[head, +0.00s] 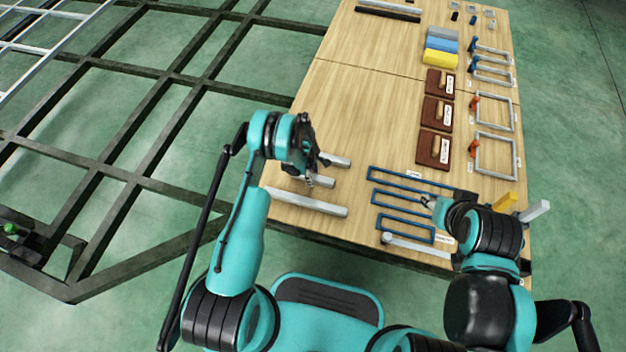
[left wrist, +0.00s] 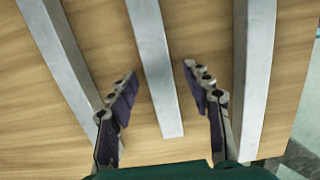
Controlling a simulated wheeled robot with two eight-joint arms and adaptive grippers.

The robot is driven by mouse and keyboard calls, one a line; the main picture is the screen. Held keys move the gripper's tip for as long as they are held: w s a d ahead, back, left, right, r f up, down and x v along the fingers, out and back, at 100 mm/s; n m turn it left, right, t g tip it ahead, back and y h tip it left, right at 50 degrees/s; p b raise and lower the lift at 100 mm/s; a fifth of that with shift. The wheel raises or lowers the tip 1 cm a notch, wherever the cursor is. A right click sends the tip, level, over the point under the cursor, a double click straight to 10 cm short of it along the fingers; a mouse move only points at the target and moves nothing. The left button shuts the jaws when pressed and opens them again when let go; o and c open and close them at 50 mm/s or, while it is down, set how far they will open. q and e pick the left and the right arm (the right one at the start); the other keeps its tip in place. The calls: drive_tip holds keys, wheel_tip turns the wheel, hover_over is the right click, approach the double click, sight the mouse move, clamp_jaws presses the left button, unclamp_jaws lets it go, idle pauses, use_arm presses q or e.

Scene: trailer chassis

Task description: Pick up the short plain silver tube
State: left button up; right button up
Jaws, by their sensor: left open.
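Three plain silver tubes lie roughly parallel on the wooden table's near left part. In the left wrist view they are a left tube (left wrist: 62,55), a middle tube (left wrist: 154,60) and a right tube (left wrist: 253,80). The middle tube ends between the fingers of my open left gripper (left wrist: 160,76), with a gap on both sides. In the head view my left gripper (head: 316,172) hangs over the tubes and partly hides them; the nearest tube (head: 310,203) looks longest. My right gripper (head: 431,203) is over the blue frames; its fingers are too small to read.
Blue rectangular frames (head: 385,196) lie right of the tubes. A dark chassis frame (head: 150,84) fills the left. Bare wood lies beyond the tubes.

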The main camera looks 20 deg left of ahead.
use_arm(q)
drive_tip(key=shift+r, duration=0.1)
clamp_jaws()
